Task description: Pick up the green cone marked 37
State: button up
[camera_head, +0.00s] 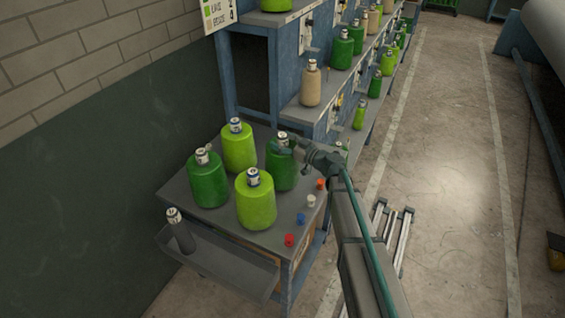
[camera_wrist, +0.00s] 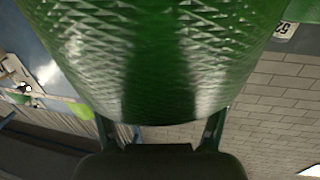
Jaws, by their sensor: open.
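Four yarn cones stand upright on the grey cart top (camera_head: 225,222): a dark green one at the right (camera_head: 281,175), another dark green one at the left (camera_head: 208,184), and two lime ones, back (camera_head: 239,152) and front (camera_head: 255,207). Their top labels are too small to read, so I cannot tell which is marked 37. My gripper (camera_head: 295,147) is open at the upper part of the right dark green cone. In the wrist view a dark green cone (camera_wrist: 160,60) fills the middle, with my fingers partly hidden at its sides. I cannot tell whether they touch it.
Small red (camera_head: 289,240), blue (camera_head: 301,219), white (camera_head: 311,201) and orange (camera_head: 320,184) pieces lie along the cart's right side. A grey tube (camera_head: 182,232) stands in the front tray (camera_head: 225,268). Blue shelving (camera_head: 330,125) with more cones stands behind. The right floor is mostly clear.

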grip_shut()
jog(key=shift+r, duration=0.2)
dwell(0.5)
